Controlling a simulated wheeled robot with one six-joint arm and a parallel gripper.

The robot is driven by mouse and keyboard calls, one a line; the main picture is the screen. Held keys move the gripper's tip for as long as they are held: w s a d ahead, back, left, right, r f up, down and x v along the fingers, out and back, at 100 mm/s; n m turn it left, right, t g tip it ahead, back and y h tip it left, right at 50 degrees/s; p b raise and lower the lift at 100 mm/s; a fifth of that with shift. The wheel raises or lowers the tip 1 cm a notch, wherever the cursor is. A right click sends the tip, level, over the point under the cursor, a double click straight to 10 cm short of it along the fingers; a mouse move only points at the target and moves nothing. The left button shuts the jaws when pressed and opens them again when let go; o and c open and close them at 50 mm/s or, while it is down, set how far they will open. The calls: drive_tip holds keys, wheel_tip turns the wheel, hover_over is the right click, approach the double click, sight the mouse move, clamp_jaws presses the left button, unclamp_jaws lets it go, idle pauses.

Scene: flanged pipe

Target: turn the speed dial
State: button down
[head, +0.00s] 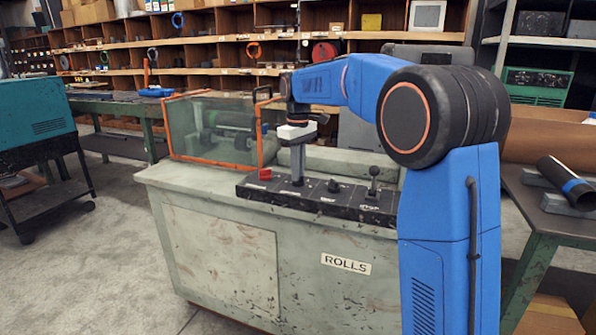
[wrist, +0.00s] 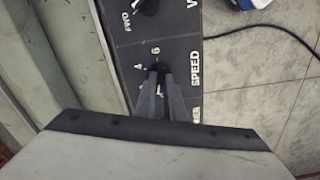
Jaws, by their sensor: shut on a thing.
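The speed dial (wrist: 159,67) is a small dark knob on the black control panel (head: 314,201), beside the white word SPEED and several scale numbers. It is mostly hidden by the fingers in the wrist view, and I cannot make it out in the head view. My gripper (head: 297,181) points straight down at the panel. Its two dark fingers (wrist: 160,80) are shut on the dial, with the tips close to the panel face. The dial's pointer mark is not clear.
A red button (head: 265,174) sits left of my gripper. A black knob (head: 334,186) and a ball-topped lever (head: 373,181) stand to its right. An orange-framed clear guard (head: 212,130) rises at the left of the green ROLLS machine (head: 219,258).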

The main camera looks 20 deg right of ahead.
drive_tip(key=m, duration=0.5)
drive_tip(key=shift+m, duration=0.3)
drive_tip(key=m, duration=1.1)
drive_tip(key=shift+m, duration=1.8)
drive_tip(key=c, duration=1.8)
unclamp_jaws()
drive_tip(key=shift+c, duration=0.2)
drive_tip(key=shift+r, duration=0.1)
